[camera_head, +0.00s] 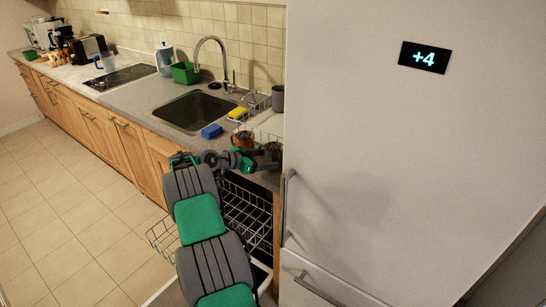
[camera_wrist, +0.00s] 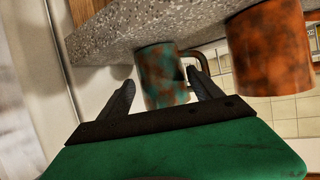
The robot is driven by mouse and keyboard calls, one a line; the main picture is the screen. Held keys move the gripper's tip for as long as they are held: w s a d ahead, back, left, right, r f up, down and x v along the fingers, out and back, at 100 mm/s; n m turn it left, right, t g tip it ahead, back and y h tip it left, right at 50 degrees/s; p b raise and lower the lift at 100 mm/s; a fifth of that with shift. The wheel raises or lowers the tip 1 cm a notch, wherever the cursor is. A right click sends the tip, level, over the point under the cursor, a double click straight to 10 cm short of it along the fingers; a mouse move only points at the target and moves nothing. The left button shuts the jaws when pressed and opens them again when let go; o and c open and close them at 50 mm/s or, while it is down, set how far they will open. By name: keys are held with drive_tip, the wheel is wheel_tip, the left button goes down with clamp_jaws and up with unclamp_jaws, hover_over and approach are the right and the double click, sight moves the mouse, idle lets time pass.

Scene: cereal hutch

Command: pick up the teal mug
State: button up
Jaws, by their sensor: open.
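The teal mug (camera_wrist: 158,62), mottled with rusty brown patches, shows in the wrist view with its handle on the right. That view is turned over, with the counter at the top. My gripper (camera_wrist: 160,78) is open, with one finger on either side of the mug's rim end in the picture. I cannot tell whether the fingers touch it. In the head view my gripper (camera_head: 257,160) is at the counter's front edge, beside a dark brownish mug (camera_head: 273,147) that appears to be the same one and is partly hidden. An orange-brown mug (camera_wrist: 270,48) stands beside the teal mug.
The open dishwasher rack (camera_head: 245,210) lies below my arm. The fridge (camera_head: 390,150) closes off the right side. A dish rack (camera_head: 265,123), yellow sponge (camera_head: 238,113), blue block (camera_head: 212,131) and sink (camera_head: 190,112) lie behind and left. The floor at left is clear.

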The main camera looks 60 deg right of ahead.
sight(273, 151)
drive_tip(key=p+x, duration=0.1)
drive_tip(key=x, duration=0.3)
drive_tip(key=shift+d+f+p, duration=0.2)
drive_tip(key=shift+f+p, duration=0.1)
drive_tip(key=shift+p, duration=0.05)
drive_tip(key=c, duration=1.4)
